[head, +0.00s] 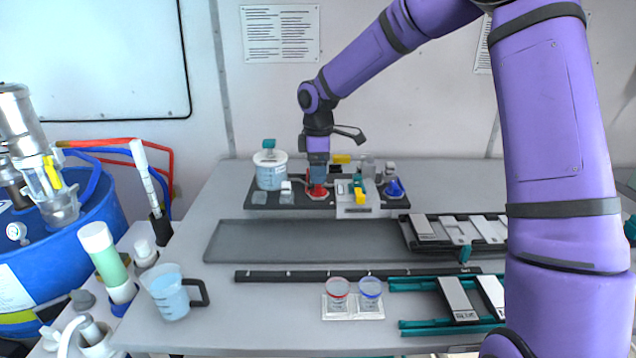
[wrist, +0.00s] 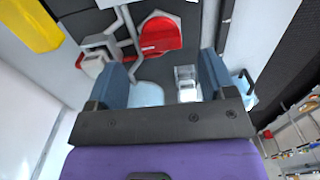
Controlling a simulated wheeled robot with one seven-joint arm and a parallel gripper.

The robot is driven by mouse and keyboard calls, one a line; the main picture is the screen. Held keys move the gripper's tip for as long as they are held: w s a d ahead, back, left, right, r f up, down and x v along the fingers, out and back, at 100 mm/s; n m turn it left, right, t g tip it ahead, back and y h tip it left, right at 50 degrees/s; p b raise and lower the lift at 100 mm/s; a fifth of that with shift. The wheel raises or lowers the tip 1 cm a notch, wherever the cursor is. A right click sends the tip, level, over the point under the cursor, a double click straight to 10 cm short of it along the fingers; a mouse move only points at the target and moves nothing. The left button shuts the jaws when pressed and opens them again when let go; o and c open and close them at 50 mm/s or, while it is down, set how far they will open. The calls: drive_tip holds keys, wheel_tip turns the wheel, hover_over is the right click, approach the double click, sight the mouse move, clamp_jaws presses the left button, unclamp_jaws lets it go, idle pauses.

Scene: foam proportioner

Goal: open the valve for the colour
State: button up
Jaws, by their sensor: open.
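My gripper (head: 318,176) hangs at the back of the table, over a red base piece (head: 317,191) on the dark rack. In the wrist view its blue fingers (wrist: 164,72) stand apart with nothing gripped. The red piece (wrist: 160,34) lies beyond the fingertips there, beside pale tubing and a white block (wrist: 94,62). A blue cone-shaped piece (head: 394,187) stands to the right on the rack. Between them is a white box (head: 350,210) with a yellow part (head: 360,195). Which part is the colour's valve I cannot tell.
A white bucket (head: 270,172) with a teal-topped lid stands left of my gripper. Two cups, red-rimmed (head: 337,288) and blue-rimmed (head: 371,288), sit near the front. A jug (head: 168,294) and blue drum (head: 60,240) are at left. The grey tray (head: 300,241) is empty.

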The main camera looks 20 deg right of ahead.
sight(318, 190)
drive_tip(key=shift+f, duration=2.15)
drive_tip(key=c, duration=0.9)
